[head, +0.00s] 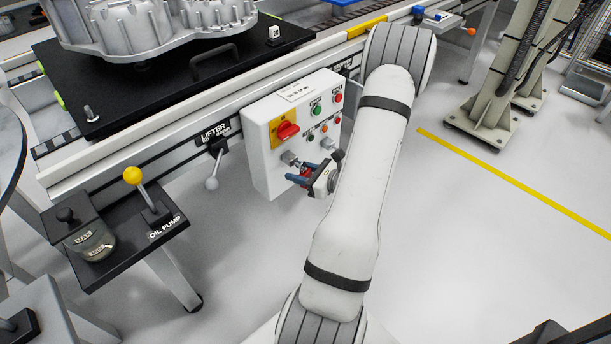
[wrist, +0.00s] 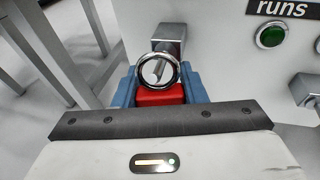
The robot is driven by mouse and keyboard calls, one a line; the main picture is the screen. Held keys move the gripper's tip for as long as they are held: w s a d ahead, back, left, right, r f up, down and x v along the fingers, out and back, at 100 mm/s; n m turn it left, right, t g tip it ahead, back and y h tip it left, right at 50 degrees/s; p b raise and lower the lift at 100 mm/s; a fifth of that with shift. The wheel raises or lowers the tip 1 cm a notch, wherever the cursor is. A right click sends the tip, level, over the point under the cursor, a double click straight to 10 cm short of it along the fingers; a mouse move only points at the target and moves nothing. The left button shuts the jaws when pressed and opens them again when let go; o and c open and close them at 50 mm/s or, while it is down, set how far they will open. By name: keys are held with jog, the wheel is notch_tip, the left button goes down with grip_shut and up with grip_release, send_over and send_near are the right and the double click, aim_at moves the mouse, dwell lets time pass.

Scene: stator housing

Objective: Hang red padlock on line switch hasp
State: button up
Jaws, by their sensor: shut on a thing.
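The red padlock (wrist: 160,96) is held between the blue fingers of my gripper (wrist: 159,82) in the wrist view. Its round steel shackle (wrist: 143,73) points toward the control box. A square metal fitting (wrist: 169,34), apparently the hasp, stands out from the box just behind the shackle. The shackle overlaps the fitting's lower part; I cannot tell whether it passes through or only lies in front. In the head view my gripper (head: 302,176) is at the box's lower front, below the red switch knob (head: 287,131) on its yellow plate. The padlock (head: 305,172) shows only partly there.
The white control box (head: 258,155) has green and red buttons and another metal fitting (head: 327,142) to the right. A lifter lever (head: 212,182) and an oil pump stand (head: 120,245) are at left. The floor right of my arm is open.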

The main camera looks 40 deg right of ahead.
aim_at(309, 175)
jog(key=shift+w, duration=0.55)
jog(key=shift+w+f+b, duration=0.15)
jog(key=shift+f+b, duration=0.25)
jog(key=shift+f, duration=0.05)
jog(key=o, duration=1.1)
jog(key=shift+p+v, duration=0.45)
jog(key=shift+v, duration=1.8)
